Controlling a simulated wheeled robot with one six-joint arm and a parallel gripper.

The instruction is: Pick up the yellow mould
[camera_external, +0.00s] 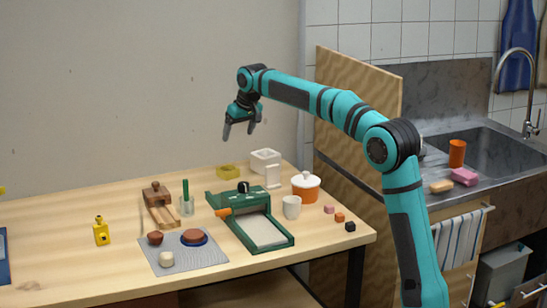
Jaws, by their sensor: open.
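The yellow mould (228,171) looks like a small, low yellow block near the back edge of the wooden table, left of a white square container. My gripper (239,134) hangs in the air above the table's back part, fingers pointing down. It is open and empty, and in the picture it shows above the mould, clearly apart from it. How far it is in depth from the mould is hard to tell. Nothing hides the mould.
Close to the mould stand white containers (265,160), a green press-like device (238,200) and an orange lidded pot (305,187). A yellow bottle (101,231) and a grey mat (215,257) with small items are further left. The table's left back part is clear.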

